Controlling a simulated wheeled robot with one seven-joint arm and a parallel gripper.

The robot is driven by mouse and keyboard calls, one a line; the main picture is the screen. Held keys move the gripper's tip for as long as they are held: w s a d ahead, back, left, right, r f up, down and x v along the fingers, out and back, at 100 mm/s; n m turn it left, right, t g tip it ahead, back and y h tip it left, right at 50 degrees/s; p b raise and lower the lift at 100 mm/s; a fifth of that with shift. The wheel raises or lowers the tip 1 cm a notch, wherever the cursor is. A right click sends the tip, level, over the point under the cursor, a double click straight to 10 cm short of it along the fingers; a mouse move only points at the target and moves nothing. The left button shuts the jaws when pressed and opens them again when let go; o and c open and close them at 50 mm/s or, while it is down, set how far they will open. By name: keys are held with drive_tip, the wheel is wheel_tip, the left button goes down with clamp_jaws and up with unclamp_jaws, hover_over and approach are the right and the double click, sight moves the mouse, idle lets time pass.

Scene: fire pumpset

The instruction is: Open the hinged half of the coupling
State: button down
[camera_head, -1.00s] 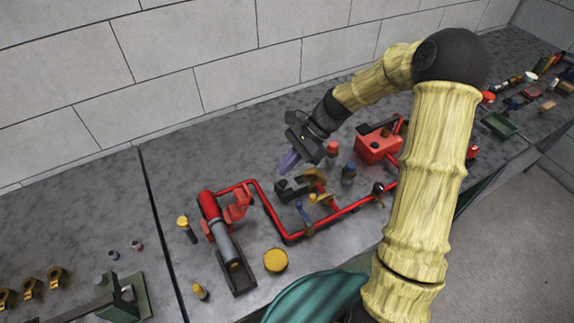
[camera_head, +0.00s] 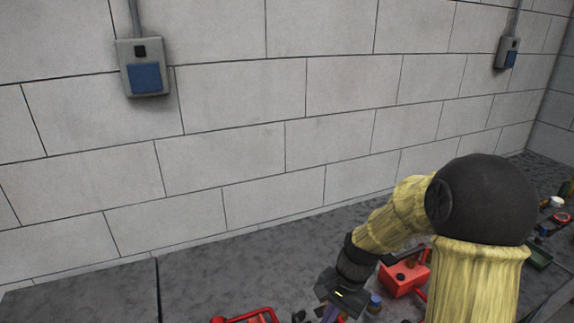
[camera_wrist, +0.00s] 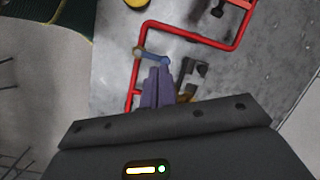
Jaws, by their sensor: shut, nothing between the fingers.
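My gripper (camera_wrist: 157,88) shows in the wrist view with its purple fingers together and nothing between them. Right beside the fingers, on their right, is a grey and brass fitting (camera_wrist: 193,78) that looks like the coupling. The fingers and wrist housing hide part of it, and I cannot tell whether they touch it or how its hinged half stands. A small blue lever (camera_wrist: 152,55) lies just beyond the fingertips, by the red pipe (camera_wrist: 190,36). In the head view my gripper (camera_head: 331,313) is at the bottom edge, and the coupling is mostly cut off.
A red box-shaped unit (camera_head: 404,278) stands right of my gripper, with a blue-capped part (camera_head: 374,303) between them. A block wall (camera_head: 240,150) rises behind the grey bench (camera_head: 215,275). A yellow disc (camera_wrist: 137,3) is at the wrist view's top edge.

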drive_tip(key=s+d+r+n+t+h, duration=0.3)
drive_tip(key=s+d+r+n+t, duration=0.1)
drive_tip(key=s+n, duration=0.3)
drive_tip(key=shift+d+r+n, duration=0.15)
drive_tip(key=shift+d+n, duration=0.15)
drive_tip(key=shift+d, duration=0.45)
drive_tip(key=c, duration=1.3)
unclamp_jaws()
drive_tip(key=shift+c, duration=0.5)
drive_tip(key=shift+a, duration=0.1)
